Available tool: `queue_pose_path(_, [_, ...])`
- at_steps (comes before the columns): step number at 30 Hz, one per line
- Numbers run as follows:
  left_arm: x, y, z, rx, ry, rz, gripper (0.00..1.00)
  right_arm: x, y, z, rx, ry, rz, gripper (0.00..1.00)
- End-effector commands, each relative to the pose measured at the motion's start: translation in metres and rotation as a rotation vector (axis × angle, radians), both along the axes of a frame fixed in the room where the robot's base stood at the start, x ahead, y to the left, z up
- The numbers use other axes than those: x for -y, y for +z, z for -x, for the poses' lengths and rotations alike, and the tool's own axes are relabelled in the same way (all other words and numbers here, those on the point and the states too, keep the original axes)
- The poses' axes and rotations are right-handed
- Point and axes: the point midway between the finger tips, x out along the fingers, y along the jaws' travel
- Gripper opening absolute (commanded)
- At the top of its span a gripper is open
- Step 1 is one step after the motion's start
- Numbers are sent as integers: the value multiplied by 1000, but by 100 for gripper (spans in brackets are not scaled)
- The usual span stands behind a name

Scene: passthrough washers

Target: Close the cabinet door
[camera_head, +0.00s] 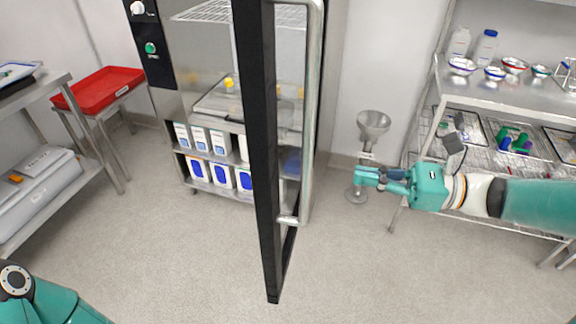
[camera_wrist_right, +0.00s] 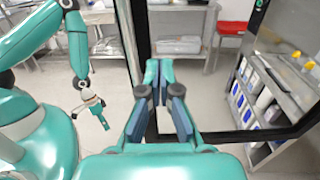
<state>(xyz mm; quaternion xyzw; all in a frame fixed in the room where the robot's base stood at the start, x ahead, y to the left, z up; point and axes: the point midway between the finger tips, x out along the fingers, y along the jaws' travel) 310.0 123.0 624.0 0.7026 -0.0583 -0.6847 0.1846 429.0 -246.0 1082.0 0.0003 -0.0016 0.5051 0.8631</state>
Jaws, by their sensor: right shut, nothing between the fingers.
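The cabinet door (camera_head: 262,170) stands wide open, with its black edge towards me in the head view. A long metal handle (camera_head: 312,110) runs down its right side. The steel cabinet (camera_head: 180,100) behind it is open at the front. My right gripper (camera_head: 360,178) is shut and empty, to the right of the door and apart from the handle. In the right wrist view the gripper (camera_wrist_right: 162,72) points towards the dark-framed door (camera_wrist_right: 132,40). My left gripper (camera_wrist_right: 92,108) hangs at the left of that view, too small to judge its jaws.
A metal funnel stand (camera_head: 373,125) is close behind my right gripper. A wire shelf rack (camera_head: 500,98) with bowls and bottles stands at the right. A red tray (camera_head: 100,88) is on a side table at the left. The floor (camera_head: 180,255) in front is clear.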

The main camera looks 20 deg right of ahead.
Motion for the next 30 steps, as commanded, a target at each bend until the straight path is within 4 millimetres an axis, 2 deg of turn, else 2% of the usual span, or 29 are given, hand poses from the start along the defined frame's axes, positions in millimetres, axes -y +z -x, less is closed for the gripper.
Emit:
queue_pose_path(5, [0, 4, 0, 0, 0, 0, 40, -21, 1, -10, -3, 8, -3, 0])
queue_pose_path(18, [0, 17, 0, 0, 0, 0, 40, -97, 1, -52, -4, 8, 0, 0])
queue_pose_path(24, [0, 20, 0, 0, 0, 0, 40, -115, -1, -62, -4, 6, 1, 0])
queue_pose_path(30, [0, 21, 0, 0, 0, 0, 40, -119, -1, -65, -2, 4, 2, 0])
